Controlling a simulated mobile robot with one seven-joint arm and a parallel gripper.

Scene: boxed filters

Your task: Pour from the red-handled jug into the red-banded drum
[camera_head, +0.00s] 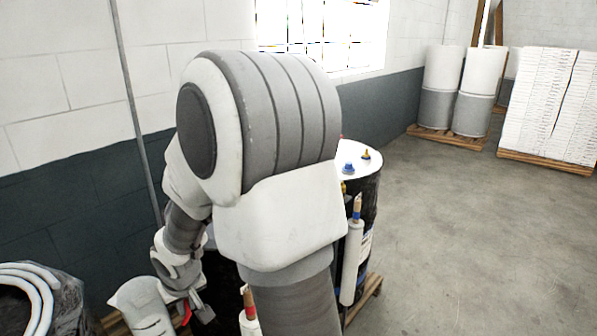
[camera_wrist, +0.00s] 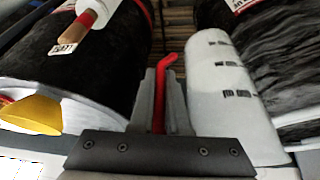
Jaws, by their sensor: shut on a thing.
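The jug (camera_head: 142,306) is white with dark printed marks and shows at the lower left of the head view. It also shows right of centre in the wrist view (camera_wrist: 228,90). My gripper (camera_wrist: 160,105) is shut on its red handle (camera_wrist: 168,62). In the head view my gripper (camera_head: 192,308) is small, just right of the jug. In the wrist view a black drum (camera_wrist: 110,60) at the left has a red curved strip along its far edge, possibly the red band. My arm hides much of the drum group in the head view; the jug's contents are not visible.
A black drum (camera_head: 373,195) with a white top stands behind my arm. Another wrapped drum (camera_head: 75,290) is at the lower left, and a wrapped drum (camera_wrist: 270,50) is beside the jug. White rolls (camera_head: 475,90) on pallets stand at the back. Floor at right is clear.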

